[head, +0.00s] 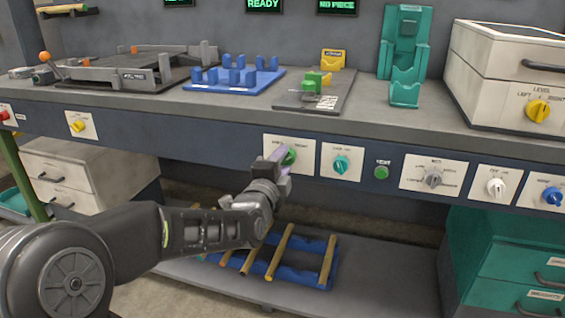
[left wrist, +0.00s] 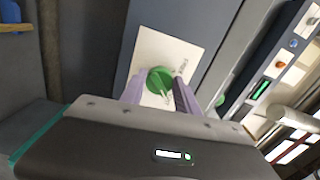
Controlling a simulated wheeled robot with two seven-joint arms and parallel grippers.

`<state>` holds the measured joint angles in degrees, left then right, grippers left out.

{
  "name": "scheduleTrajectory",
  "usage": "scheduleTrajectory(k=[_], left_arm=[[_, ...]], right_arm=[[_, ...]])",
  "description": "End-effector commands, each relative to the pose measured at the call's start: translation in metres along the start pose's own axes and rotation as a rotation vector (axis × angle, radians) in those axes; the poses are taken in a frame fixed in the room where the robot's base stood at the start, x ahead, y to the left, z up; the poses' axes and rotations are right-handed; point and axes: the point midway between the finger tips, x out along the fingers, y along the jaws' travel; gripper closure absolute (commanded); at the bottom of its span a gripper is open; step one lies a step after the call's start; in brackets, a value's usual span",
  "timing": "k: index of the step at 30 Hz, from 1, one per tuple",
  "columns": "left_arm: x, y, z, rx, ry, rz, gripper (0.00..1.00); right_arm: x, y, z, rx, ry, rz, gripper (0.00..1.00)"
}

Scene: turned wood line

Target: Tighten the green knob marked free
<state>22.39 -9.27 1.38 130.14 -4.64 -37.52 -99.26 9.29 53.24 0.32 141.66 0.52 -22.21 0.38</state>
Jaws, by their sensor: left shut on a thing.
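The green knob (head: 290,156) sits on a white label plate (head: 273,141) on the front rail of the bench, partly hidden by my left gripper. In the left wrist view the green knob (left wrist: 159,80) is round with a raised grip bar, on its white plate (left wrist: 186,55). The print on the plate is too small to read surely. My left gripper (head: 283,165) is at the knob, and in the left wrist view its two pale purple fingers (left wrist: 157,92) stand on either side of it, shut on it. My right gripper is not in view.
Along the rail to the right are a teal knob (head: 341,163), a green button (head: 382,172), a grey knob (head: 433,177), a white knob (head: 496,187) and a blue knob (head: 552,196). A blue rack (head: 298,278) with wooden rods lies on the shelf below.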

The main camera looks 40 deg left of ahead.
Motion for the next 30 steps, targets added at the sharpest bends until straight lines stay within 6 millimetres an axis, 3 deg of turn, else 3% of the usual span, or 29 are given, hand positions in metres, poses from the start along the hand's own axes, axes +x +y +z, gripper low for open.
scheduleTrajectory(k=[3, 4, 11, 22, 30], left_arm=[[0.000, 0.001, -0.001, 0.002, 0.002, 0.003, 1.00], [0.000, 0.001, -0.001, 0.002, 0.002, 0.003, 0.61], [0.000, 0.001, 0.000, 0.001, 0.001, 0.002, 0.42], [-0.005, -0.001, 0.000, 0.000, 0.000, 0.001, 0.41], [-0.043, -0.002, 0.000, 0.000, -0.001, 0.000, 0.41]], right_arm=[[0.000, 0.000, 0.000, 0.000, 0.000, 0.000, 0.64], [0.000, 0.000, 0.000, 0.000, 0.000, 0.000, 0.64], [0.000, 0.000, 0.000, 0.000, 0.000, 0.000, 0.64], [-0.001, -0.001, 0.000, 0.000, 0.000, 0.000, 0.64], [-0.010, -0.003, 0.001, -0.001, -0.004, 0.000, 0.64]])
